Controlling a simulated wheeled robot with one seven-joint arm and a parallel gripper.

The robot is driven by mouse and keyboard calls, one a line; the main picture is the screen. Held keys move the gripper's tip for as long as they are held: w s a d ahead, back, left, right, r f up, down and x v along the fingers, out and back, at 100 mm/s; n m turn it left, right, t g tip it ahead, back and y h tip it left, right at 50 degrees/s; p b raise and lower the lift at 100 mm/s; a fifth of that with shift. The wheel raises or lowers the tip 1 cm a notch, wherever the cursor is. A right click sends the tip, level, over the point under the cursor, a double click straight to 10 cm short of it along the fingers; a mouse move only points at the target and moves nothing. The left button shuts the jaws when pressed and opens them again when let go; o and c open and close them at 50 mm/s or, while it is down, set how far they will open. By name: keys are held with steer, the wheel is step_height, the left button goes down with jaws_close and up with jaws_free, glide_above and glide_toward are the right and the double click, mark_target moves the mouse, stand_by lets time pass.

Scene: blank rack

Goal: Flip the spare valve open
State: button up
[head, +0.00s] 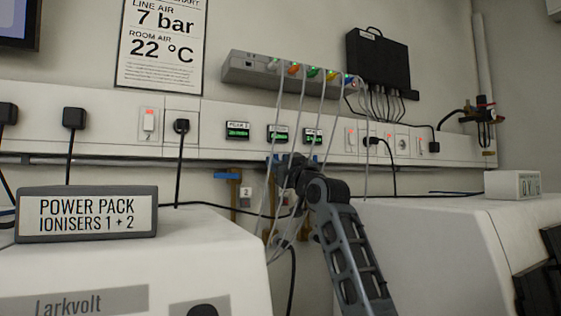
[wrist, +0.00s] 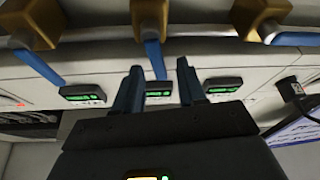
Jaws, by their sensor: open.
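Three brass valves with blue lever handles show in the wrist view. The left valve (wrist: 32,24) has its handle slanting down to the right. The middle valve (wrist: 151,14) has its handle (wrist: 153,55) pointing down the picture. The right valve (wrist: 258,14) has its handle lying sideways. My gripper (wrist: 160,68) is open, and the middle handle's end shows between its two fingertips; I cannot tell whether they touch it. In the head view the sideways-handled valve (head: 235,186) is left of my arm, which partly hides the others. I cannot read which valve is marked spare.
Small green displays (head: 237,131) line the white wall trunking above the valves. Thin grey tubes (head: 325,115) hang from a grey manifold (head: 285,76) around my arm. White machines stand left (head: 190,250) and right (head: 430,230), with a gap between them.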

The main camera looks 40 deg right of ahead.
jaws_close()
stand_by(0.3)
steer(key=shift+r+m+h, duration=0.1)
steer(key=shift+m+h, duration=0.3)
steer(key=shift+m, duration=0.3)
steer(key=shift+s+d+m+h+p, duration=0.1)
steer(key=shift+d+m+h+p, duration=0.1)
steer(key=shift+m, duration=0.35)
steer(key=shift+d+m+h+p, duration=0.15)
steer(key=shift+m+h+p, duration=0.05)
steer(key=shift+m, duration=0.35)
jaws_free()
